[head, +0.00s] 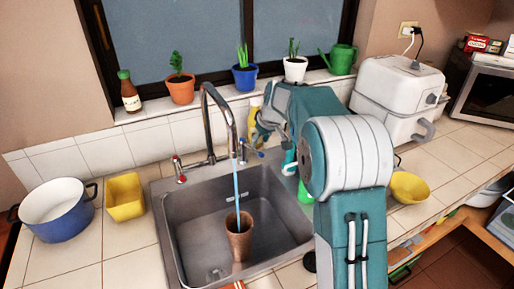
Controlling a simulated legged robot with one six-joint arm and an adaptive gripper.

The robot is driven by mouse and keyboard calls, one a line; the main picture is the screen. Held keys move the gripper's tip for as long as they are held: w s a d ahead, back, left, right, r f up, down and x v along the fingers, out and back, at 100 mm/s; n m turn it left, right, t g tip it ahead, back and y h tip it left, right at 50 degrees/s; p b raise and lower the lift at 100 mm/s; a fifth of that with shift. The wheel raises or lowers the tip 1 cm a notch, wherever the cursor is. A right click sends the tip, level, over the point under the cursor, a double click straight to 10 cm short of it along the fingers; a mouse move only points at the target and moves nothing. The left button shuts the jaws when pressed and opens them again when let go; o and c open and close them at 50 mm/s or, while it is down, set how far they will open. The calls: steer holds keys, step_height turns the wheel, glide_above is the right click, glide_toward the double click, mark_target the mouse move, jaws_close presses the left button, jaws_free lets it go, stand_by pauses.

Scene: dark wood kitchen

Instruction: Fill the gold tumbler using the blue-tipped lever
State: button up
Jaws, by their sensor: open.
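The gold-brown tumbler (238,243) stands upright in the metal sink, below the curved faucet (207,110). A thin blue stream of water (237,188) runs from the spout down into the tumbler's mouth. The water level inside is too small to tell. The blue-tipped lever (259,153) is at the right of the faucet base. My gripper (258,139) is open, just above and beside that lever. Whether it touches the lever I cannot tell. The red-tipped lever (179,170) is at the left of the faucet base.
My arm covers the sink's right side. A blue pot (57,222) and a yellow container (125,198) stand left of the sink (170,221). A yellow bottle behind my gripper is partly hidden. Potted plants line the sill. A yellow bowl (409,188) and a white appliance (395,92) are at right.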

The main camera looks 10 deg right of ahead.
steer(key=v, duration=0.7)
